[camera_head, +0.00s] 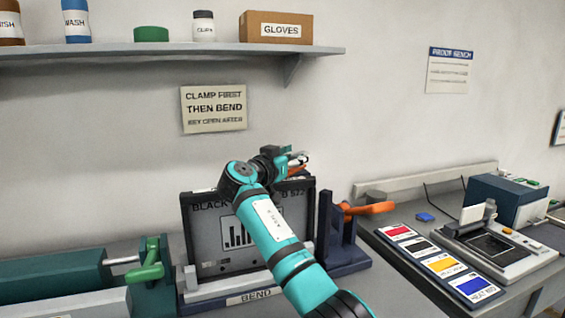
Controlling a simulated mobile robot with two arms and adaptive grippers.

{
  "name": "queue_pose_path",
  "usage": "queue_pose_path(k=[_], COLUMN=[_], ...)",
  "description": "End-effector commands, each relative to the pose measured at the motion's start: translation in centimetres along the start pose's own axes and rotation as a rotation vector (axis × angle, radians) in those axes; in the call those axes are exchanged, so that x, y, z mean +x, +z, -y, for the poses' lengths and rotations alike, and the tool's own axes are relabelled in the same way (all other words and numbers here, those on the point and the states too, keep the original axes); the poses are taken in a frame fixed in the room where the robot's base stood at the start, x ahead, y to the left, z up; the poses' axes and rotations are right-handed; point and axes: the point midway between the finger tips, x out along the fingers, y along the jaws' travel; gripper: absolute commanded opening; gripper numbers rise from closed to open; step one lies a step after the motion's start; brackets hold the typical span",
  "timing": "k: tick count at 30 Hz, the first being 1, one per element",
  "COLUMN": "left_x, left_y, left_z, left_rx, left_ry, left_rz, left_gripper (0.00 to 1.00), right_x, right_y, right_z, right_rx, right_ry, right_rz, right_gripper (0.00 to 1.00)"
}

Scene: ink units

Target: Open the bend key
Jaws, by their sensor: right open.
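An orange lever (368,208) sticks out to the right from the dark blue post (342,238) at the fixture's right side. A green handle (148,265) sits on a green block at the left. No label shows which one is the bend key. My right gripper (301,160) is open at the plate's upper right, with a small orange part just below its fingers. I cannot tell whether they touch. My left gripper is not in view.
My teal right arm hides part of the plate and fixture. A shelf (180,50) with bottles and a GLOVES box (280,28) hangs above. A wall sign (213,108) hangs behind.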

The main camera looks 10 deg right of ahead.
Motion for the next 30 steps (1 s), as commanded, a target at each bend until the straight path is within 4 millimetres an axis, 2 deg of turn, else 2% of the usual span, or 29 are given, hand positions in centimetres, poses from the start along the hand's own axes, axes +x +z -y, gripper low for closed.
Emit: queue_pose_path(k=[9,15,19,27,28,30], left_x=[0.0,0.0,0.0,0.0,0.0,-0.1], left_y=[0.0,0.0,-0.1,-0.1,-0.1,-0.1], left_z=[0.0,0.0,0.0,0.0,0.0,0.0], left_rx=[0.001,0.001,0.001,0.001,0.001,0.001], left_ry=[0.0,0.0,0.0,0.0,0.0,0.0], left_rz=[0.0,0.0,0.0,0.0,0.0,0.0], left_gripper=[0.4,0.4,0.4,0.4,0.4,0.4], right_x=[-6.8,-9.8,-10.7,-10.9,-10.8,-10.8], right_y=[0.1,0.1,0.1,0.1,0.1,-0.3], right_z=[0.1,0.1,0.1,0.0,0.0,0.1], right_rx=[0.003,0.0,0.0,-0.001,-0.001,0.0], right_ry=[-0.005,-0.003,-0.001,0.0,0.0,-0.006], right_rz=[0.003,0.003,0.002,0.002,0.002,-0.008], right_gripper=[0.4,0.4,0.4,0.4,0.39,0.3])
